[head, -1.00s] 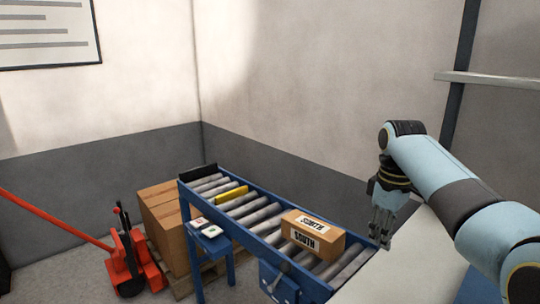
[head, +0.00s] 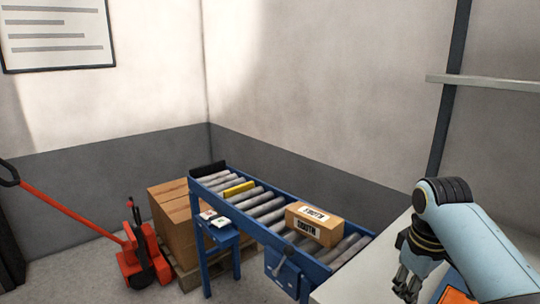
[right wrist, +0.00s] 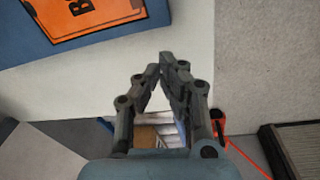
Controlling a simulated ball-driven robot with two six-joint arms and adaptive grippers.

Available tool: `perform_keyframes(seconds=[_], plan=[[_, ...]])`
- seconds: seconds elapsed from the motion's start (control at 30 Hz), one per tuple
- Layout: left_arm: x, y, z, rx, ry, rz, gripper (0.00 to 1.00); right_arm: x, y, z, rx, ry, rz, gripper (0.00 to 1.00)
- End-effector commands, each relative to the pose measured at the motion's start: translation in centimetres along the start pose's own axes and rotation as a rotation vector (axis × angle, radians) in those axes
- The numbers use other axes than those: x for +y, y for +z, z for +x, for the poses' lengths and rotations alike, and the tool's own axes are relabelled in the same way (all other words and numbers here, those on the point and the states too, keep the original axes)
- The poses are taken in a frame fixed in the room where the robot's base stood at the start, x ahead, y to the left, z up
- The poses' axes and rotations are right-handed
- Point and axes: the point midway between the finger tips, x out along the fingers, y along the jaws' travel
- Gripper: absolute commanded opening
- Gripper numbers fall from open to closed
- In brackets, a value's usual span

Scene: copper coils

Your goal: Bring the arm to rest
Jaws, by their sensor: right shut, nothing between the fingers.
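My right arm comes in from the right in the head view, with its right gripper (head: 407,286) pointing down at the lower right, over the edge of a pale table. In the right wrist view the right gripper (right wrist: 165,66) has its fingertips together with nothing between them. My left gripper is not in view.
A blue roller conveyor (head: 262,212) carries a box labelled SOUTH (head: 315,226) left of my arm. Brown boxes (head: 170,212) and a red pallet jack (head: 140,258) stand further left. An orange sign (right wrist: 85,15) lies on a blue surface.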

Motion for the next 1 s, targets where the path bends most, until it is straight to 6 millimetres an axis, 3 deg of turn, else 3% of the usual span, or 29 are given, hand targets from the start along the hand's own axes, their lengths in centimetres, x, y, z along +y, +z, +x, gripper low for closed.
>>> perform_keyframes(seconds=[0.17,0.3,0.4,0.6,0.93,0.97,1.0], plan=[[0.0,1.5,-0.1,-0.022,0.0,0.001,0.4,-2.6,6.2,1.1,0.033,0.042,0.109,0.0],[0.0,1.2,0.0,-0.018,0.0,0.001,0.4,-5.3,11.8,0.2,0.079,0.076,0.21,0.0],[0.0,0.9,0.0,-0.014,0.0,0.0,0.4,-6.8,14.8,-1.0,0.109,0.092,0.264,0.0],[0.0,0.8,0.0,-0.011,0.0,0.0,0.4,-9.3,18.9,-3.6,0.153,0.105,0.339,0.0],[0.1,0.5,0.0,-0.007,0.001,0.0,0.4,-12.1,23.3,-8.0,0.211,0.108,0.421,0.0],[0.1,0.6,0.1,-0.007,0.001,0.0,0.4,-12.2,23.4,-7.7,0.211,0.108,0.427,0.0],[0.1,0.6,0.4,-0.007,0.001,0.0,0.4,-12.0,23.2,-6.3,0.207,0.107,0.427,0.0]])
